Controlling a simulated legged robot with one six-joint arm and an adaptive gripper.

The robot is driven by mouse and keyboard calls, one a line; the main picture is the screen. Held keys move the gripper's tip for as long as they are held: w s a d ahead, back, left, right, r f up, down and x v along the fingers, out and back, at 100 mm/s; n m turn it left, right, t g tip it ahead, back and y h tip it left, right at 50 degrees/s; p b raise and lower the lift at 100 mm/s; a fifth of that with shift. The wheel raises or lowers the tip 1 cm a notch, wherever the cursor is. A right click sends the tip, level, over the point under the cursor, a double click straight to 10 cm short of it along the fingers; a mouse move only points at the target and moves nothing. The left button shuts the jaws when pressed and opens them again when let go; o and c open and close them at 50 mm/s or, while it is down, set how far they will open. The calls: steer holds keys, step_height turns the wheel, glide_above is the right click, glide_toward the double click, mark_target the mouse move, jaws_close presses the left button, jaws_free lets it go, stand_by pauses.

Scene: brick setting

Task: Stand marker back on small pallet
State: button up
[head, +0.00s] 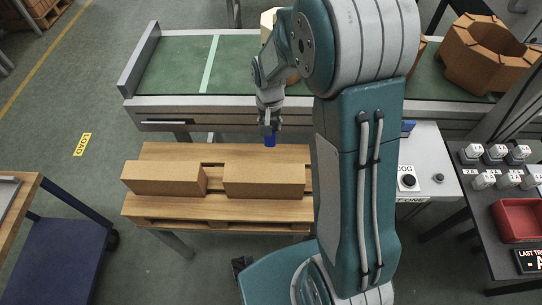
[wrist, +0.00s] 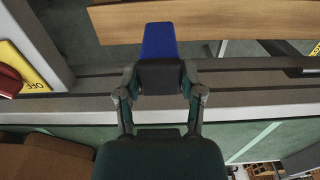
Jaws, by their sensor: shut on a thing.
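My gripper (head: 269,127) is shut on a blue marker (head: 270,140) with a dark end. In the wrist view the marker's dark part sits between the fingertips (wrist: 160,88) and its blue part (wrist: 158,42) points away from them. The small wooden pallet (head: 160,152) is in the head view, with two tan bricks lying on it, a left one (head: 162,178) and a right one (head: 264,178). The marker appears at the pallet's far edge, behind the right brick. I cannot tell whether it touches the pallet. The pallet's wood (wrist: 240,20) also shows in the wrist view.
A green conveyor (head: 170,65) runs behind the pallet, with an orange-brown block (head: 487,52) at its right. A white control box (head: 430,160) stands right of my arm. A table with a red tray (head: 520,219) is at far right. A blue-shelved cart (head: 55,245) stands at left.

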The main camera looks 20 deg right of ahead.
mark_target(268, 145)
steer(key=f, duration=0.2)
steer(key=a+f, duration=0.1)
steer(key=f, duration=0.2)
steer(key=shift+a, duration=0.15)
steer(key=shift+d+f, duration=0.2)
steer(key=shift+f, duration=0.1)
steer(key=f, duration=0.2)
steer(key=d+f, duration=0.1)
steer(key=shift+f, duration=0.4)
steer(key=shift+a, duration=0.5)
steer(key=o, duration=0.9)
steer(key=shift+d, duration=0.4)
